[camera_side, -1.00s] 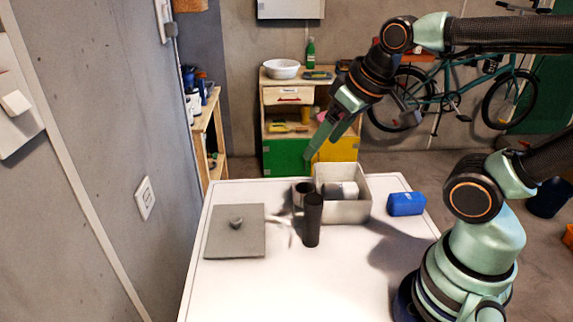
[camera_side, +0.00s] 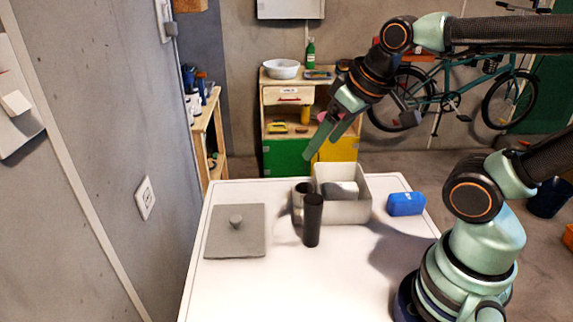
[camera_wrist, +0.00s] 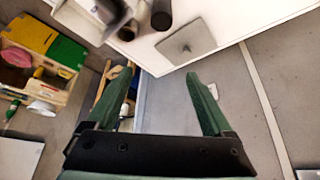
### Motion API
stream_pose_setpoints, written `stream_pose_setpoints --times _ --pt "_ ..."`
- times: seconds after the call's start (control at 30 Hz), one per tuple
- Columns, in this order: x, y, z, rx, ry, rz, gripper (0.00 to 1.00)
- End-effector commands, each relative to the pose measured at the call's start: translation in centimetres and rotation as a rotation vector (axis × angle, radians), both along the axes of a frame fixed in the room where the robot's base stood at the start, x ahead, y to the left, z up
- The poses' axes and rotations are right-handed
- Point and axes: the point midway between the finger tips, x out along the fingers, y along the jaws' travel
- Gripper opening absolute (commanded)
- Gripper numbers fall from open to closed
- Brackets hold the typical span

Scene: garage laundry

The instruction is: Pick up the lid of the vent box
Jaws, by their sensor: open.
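The lid is a flat grey square plate (camera_side: 222,241) with a small round knob (camera_side: 236,221), lying flat on the left of the white table. It also shows near the top of the wrist view (camera_wrist: 200,38). The open light-grey box (camera_side: 350,212) stands to its right at the back, with a pale object inside. My gripper (camera_side: 320,148) is open and empty, in the air, apart from the lid. In the side view it appears above the box and right of the lid. In the wrist view, its two green fingers (camera_wrist: 160,72) are spread wide.
A black cylinder (camera_side: 312,222) stands between the lid and the box. A dark mug (camera_side: 298,198) is beside the box's left wall. A blue case (camera_side: 405,204) lies at the right. The front of the white table (camera_side: 290,290) is clear. A wall rises left of it.

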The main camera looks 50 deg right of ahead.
Motion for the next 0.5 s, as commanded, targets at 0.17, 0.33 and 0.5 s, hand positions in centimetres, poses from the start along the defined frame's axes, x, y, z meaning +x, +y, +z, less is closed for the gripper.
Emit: stream_pose_setpoints --times 0.17,0.33,0.5 --pt "0.0 0.0 0.0 0.0 0.0 0.0 0.71" --pt "0.0 0.0 0.0 -0.001 0.001 0.002 0.71" --pt "1.0 0.4 0.3 -0.036 0.032 0.083 0.71"
